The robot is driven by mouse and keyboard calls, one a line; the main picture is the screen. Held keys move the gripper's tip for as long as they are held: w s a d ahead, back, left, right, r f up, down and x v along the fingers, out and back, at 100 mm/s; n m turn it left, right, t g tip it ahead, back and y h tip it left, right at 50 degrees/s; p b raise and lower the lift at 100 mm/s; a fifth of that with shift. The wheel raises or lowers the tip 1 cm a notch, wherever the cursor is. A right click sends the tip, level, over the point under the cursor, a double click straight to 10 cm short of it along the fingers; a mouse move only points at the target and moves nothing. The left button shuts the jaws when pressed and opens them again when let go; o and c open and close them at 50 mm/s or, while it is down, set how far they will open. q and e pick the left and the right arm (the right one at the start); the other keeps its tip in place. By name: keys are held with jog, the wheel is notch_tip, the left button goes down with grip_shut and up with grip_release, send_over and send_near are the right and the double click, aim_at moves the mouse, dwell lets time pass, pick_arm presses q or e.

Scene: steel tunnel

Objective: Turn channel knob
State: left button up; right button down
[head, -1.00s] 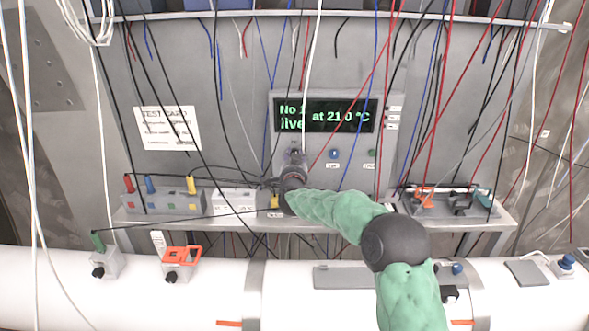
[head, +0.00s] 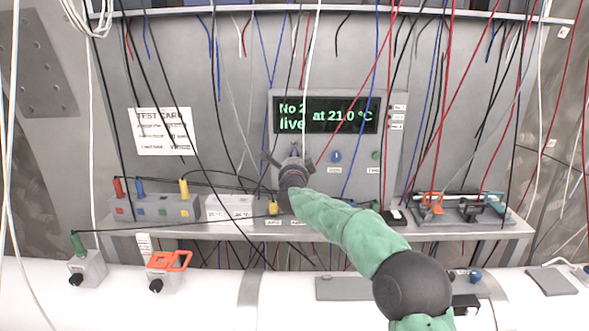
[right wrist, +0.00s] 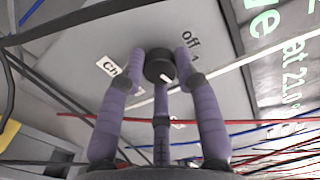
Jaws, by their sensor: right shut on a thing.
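The channel knob (right wrist: 159,66) is a dark round knob with a pale pointer mark on the grey instrument panel. In the right wrist view, "off" is printed near it and a partly covered "Ch" label lies to its left. My right gripper (right wrist: 160,80) has its purple-grey fingers closed around the knob. In the head view my right gripper (head: 290,162) is at the panel below the display and hides the knob. The green-lit display (head: 327,115) reads "No 2 live at 21.0 °C". My left gripper is not in view.
Many hanging black, red, blue and white cables cross in front of the panel. A shelf (head: 350,231) carries a socket box (head: 155,208), a white box (head: 228,207) and a tool tray (head: 460,208). A white pipe (head: 215,300) runs along the front.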

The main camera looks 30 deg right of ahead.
jog(key=shift+a+f+m+b, duration=0.1)
jog(key=shift+f+m+b, duration=0.05)
jog(key=shift+m+b, duration=3.05)
jog(key=shift+m+p, duration=0.5)
jog(key=shift+m, duration=0.2)
jog(key=c, duration=0.9)
grip_release()
jog(key=shift+w, duration=0.1)
jog(key=v, duration=1.2)
